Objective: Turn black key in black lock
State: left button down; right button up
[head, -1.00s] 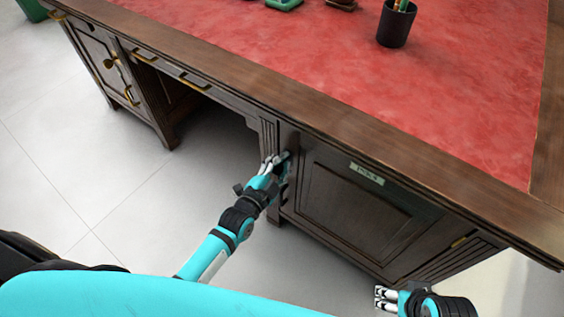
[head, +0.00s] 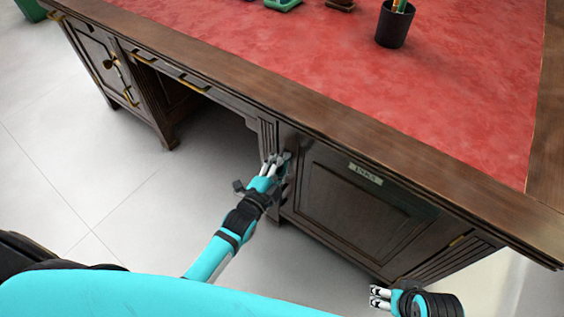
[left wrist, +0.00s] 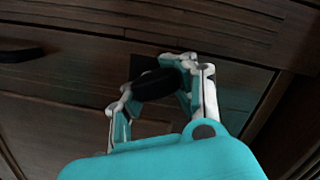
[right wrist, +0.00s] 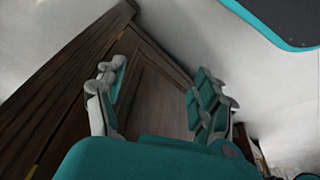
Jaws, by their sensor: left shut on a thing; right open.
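The black key (left wrist: 155,85) shows its dark rounded head in the left wrist view. My left gripper (left wrist: 160,84) is shut on it, with a finger on either side. Behind the key is a dark square patch, the black lock (left wrist: 143,64), on the desk's wooden front; the key's shaft is hidden. In the head view my left gripper (head: 277,163) is at the left edge of the panelled cabinet door, and its fingers hide the key and lock. My right gripper (head: 379,297) is open and empty, low in front of the desk; its spread fingers also show in the right wrist view (right wrist: 160,88).
The wooden desk has a red leather top (head: 310,65) carrying a black pencil cup (head: 393,28). The cabinet door bears a small label (head: 365,173). Brass-handled drawers (head: 140,57) are at left. The tiled floor (head: 90,165) in front is clear.

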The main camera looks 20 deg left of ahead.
pick_arm(q)
jog(key=shift+w+r+m, duration=0.1)
jog(key=shift+r+m, duration=0.05)
jog(key=shift+m, duration=1.05)
pick_arm(e)
jog(key=shift+d+r, duration=0.15)
jog(key=shift+r, duration=0.05)
